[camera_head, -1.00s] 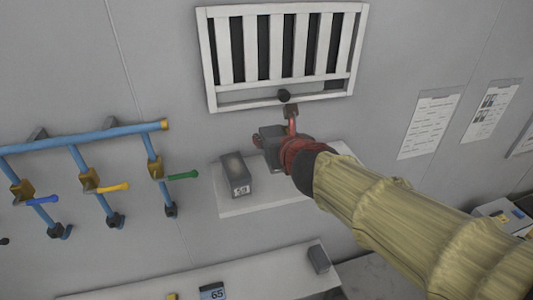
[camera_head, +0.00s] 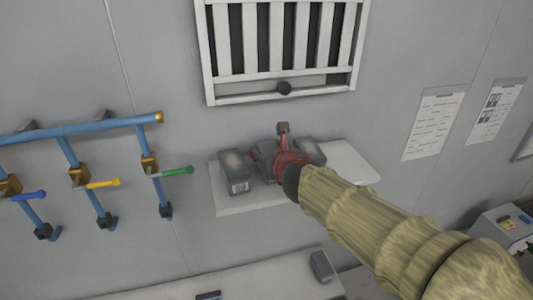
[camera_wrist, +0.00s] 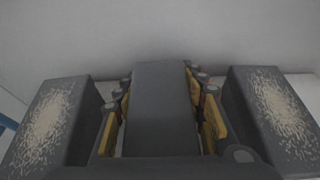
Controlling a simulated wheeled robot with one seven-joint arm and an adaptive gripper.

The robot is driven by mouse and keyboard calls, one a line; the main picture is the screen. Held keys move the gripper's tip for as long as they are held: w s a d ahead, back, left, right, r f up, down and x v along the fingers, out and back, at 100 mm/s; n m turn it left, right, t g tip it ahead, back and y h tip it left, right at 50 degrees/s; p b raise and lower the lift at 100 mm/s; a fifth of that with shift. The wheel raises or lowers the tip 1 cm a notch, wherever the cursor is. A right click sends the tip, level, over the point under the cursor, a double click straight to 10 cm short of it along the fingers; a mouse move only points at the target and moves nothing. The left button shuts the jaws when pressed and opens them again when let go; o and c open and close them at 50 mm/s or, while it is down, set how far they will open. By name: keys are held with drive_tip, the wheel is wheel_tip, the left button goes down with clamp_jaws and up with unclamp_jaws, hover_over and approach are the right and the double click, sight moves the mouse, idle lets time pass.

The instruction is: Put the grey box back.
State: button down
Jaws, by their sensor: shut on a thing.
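My gripper (camera_wrist: 160,128) is shut on a plain grey box (camera_wrist: 160,95), with yellow-padded fingers along both its sides. In the head view my gripper (camera_head: 266,160) is over the white wall shelf (camera_head: 238,208), and the held box is mostly hidden by it. A grey box with a worn, speckled top and a label (camera_head: 236,176) stands to the left. Another speckled box (camera_head: 310,151) is to the right, partly behind my arm. In the wrist view the left box (camera_wrist: 50,120) and right box (camera_wrist: 275,110) flank my fingers closely. I cannot tell whether the held box touches the shelf.
A white slatted vent (camera_head: 283,95) with a dark knob is on the wall above. Blue pipes (camera_head: 80,132) with coloured handles run at left. The shelf's right end (camera_head: 350,163) is clear. A small grey block (camera_head: 321,265) lies on the lower white surface.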

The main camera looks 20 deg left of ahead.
drive_tip(key=shift+f, duration=0.1)
drive_tip(key=c, duration=1.1)
unclamp_jaws()
drive_tip(key=shift+r, duration=0.2)
drive_tip(key=shift+s+d+r, duration=0.15)
drive_tip(key=shift+s+r, duration=0.05)
drive_tip(key=shift+s, duration=0.05)
drive_tip(key=p+v, duration=0.3)
drive_tip(key=v, duration=0.8)
drive_tip(key=shift+s+d+f, duration=0.1)
drive_tip(key=shift+s, duration=0.1)
